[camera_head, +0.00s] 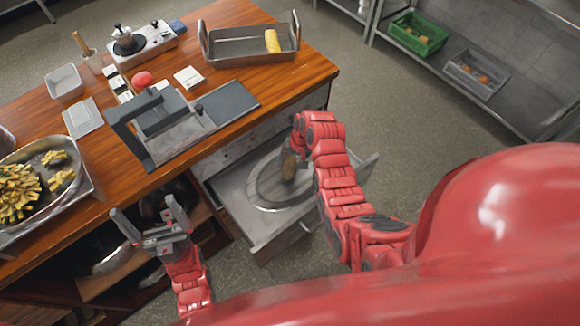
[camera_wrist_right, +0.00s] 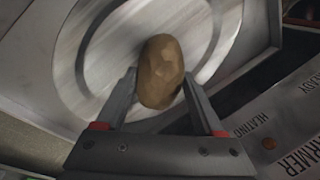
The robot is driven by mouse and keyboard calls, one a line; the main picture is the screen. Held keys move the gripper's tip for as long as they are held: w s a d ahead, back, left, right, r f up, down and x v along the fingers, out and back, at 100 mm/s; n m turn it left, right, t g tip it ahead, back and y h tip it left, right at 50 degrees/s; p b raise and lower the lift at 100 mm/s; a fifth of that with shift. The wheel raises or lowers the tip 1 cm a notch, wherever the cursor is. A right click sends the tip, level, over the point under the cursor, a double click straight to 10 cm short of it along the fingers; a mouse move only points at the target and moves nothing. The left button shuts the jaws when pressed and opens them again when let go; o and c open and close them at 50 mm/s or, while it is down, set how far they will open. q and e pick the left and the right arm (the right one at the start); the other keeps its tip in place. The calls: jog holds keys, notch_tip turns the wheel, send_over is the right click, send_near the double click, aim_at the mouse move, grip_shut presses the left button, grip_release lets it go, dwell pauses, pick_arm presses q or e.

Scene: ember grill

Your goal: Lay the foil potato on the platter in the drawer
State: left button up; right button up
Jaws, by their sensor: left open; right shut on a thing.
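The potato (camera_wrist_right: 160,72) is brown and faceted, with no shiny foil visible. My right gripper (camera_wrist_right: 158,88) is shut on it, one finger on each side. In the head view the potato (camera_head: 289,166) shows at the right gripper (camera_head: 294,150), over the open drawer (camera_head: 229,185). The oval metal platter (camera_head: 262,194) lies in the drawer, below the potato. It also shows in the right wrist view (camera_wrist_right: 88,62). I cannot tell whether the potato touches the platter. My left gripper (camera_head: 148,222) is open and empty, left of the drawer in front of the counter.
The wooden counter (camera_head: 225,80) holds a press (camera_head: 165,125), a roasting pan (camera_head: 250,60) with a yellow item, and a tray of cut food (camera_head: 85,190) at left. Shelves with bowls lie below it. A rack with a green crate (camera_head: 418,34) stands at the back right.

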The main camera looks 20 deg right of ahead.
aim_at(290, 169)
jog(key=shift+d+p+x, duration=0.2)
jog(key=shift+p+x, duration=0.1)
jog(key=shift+x, duration=0.65)
jog(key=shift+d+p+x, duration=0.25)
jog(key=shift+p+x, duration=0.05)
jog(key=shift+x, duration=0.65)
jog(key=shift+s+f, duration=0.15)
jog(key=shift+f, duration=0.2)
